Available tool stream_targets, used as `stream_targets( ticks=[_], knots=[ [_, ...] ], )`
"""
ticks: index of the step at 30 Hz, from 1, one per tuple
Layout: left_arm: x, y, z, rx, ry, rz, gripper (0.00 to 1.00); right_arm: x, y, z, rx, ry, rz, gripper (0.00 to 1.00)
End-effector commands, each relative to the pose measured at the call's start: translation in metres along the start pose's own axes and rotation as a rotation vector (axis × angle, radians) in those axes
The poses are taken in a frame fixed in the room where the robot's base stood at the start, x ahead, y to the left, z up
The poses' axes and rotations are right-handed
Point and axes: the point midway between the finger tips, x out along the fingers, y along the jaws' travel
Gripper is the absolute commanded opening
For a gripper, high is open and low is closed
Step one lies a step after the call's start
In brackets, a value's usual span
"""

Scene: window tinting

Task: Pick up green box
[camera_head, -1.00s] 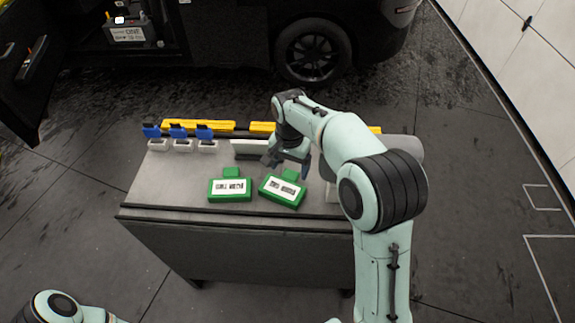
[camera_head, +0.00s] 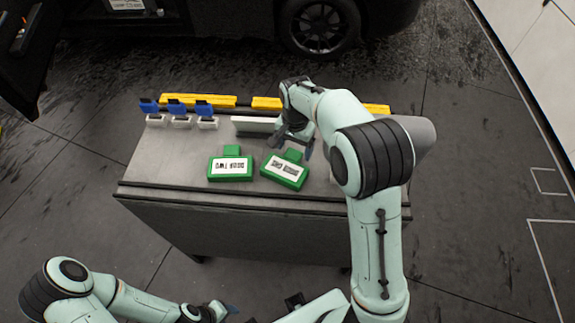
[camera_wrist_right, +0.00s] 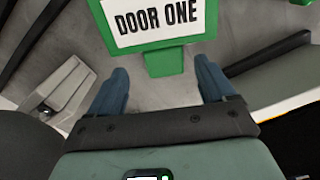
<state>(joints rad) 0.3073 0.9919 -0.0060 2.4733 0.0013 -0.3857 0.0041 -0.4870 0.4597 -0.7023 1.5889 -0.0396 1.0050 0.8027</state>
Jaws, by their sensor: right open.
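Two green boxes with white labels lie on the grey table. The left one (camera_head: 231,165) reads DOOR TWO, upside down in the head view. The right one (camera_head: 285,171) reads DOOR ONE in the right wrist view (camera_wrist_right: 150,47). Each has a small green tab on its far side. My right gripper (camera_head: 290,149) is open and empty, close to the tab of the DOOR ONE box. In the right wrist view the tab (camera_wrist_right: 165,62) shows just ahead, between the lines of the two blue fingers. My left gripper (camera_head: 222,309) is low at the bottom edge, away from the table; its jaws are unclear.
Several white holders with blue tops (camera_head: 180,122) stand at the table's back left. Yellow bars (camera_head: 200,100) lie along the back edge. A white-grey block (camera_head: 254,125) stands behind the boxes, near my right gripper. A black vehicle (camera_head: 250,20) is beyond. The table's front left is clear.

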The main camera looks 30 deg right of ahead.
Motion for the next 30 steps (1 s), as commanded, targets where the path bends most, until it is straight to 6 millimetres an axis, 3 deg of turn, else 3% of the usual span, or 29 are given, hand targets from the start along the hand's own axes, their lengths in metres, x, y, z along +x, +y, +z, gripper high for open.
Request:
stream_targets(
  ticks=[9,17,23,30],
  knots=[
    [0.002,-0.001,0.001,0.0,-0.001,0.0,0.51,0.044,-0.004,-0.002,0.001,-0.001,0.003,0.83],
    [0.002,-0.001,0.001,0.0,-0.001,0.0,0.51,0.046,-0.005,-0.002,0.001,0.001,0.0,0.83],
    [0.002,-0.001,0.001,0.0,-0.001,0.0,0.51,0.046,-0.005,-0.002,0.001,0.0,0.0,0.26],
    [0.002,-0.001,0.001,0.0,-0.001,0.0,0.51,0.045,-0.005,-0.002,0.0,0.001,0.0,0.2]
  ],
)
